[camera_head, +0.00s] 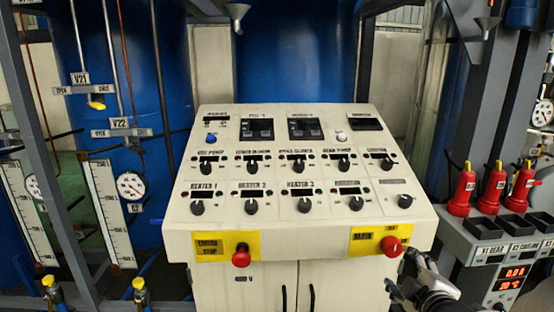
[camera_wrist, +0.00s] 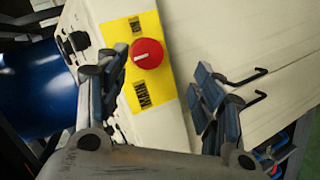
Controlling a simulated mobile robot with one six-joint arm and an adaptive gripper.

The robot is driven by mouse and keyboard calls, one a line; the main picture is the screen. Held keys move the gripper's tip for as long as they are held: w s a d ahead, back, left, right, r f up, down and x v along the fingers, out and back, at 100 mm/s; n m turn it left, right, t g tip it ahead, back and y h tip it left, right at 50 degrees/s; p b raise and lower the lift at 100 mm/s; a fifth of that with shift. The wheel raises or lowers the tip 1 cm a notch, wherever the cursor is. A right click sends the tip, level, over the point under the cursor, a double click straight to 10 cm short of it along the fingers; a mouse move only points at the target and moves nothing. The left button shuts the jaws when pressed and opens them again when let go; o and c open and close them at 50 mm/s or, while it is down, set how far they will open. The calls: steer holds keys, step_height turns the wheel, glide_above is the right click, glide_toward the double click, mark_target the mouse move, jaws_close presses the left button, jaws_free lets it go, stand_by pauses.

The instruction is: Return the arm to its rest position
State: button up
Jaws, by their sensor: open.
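My gripper (camera_head: 400,279) is at the lower right in the head view, by the front right corner of the cream control console (camera_head: 222,120). In the wrist view my gripper (camera_wrist: 155,100) has its two fingers spread apart with nothing between them.
A second red button (camera_head: 241,255) is on the console's left front. Black door handles (camera_wrist: 247,77) are below the panel. Gauges and sight scales (camera_head: 112,213) are at the left, before blue tanks (camera_head: 290,60).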

steer(key=s+a+m+g+y, duration=0.1)
steer(key=s+a+m+g, duration=0.3)
steer(key=s+a, duration=0.3)
steer(key=s+a+r+m+g, duration=0.1)
steer(key=s+a+m+g, duration=0.3)
steer(key=s, duration=1.4)
steer(key=a+m, duration=0.3)
steer(key=a, duration=0.1)
steer(key=shift+s+g+y, duration=0.15)
steer(key=shift+g+y, duration=0.25)
steer(key=shift+a, duration=0.1)
steer(key=shift+c, duration=0.5)
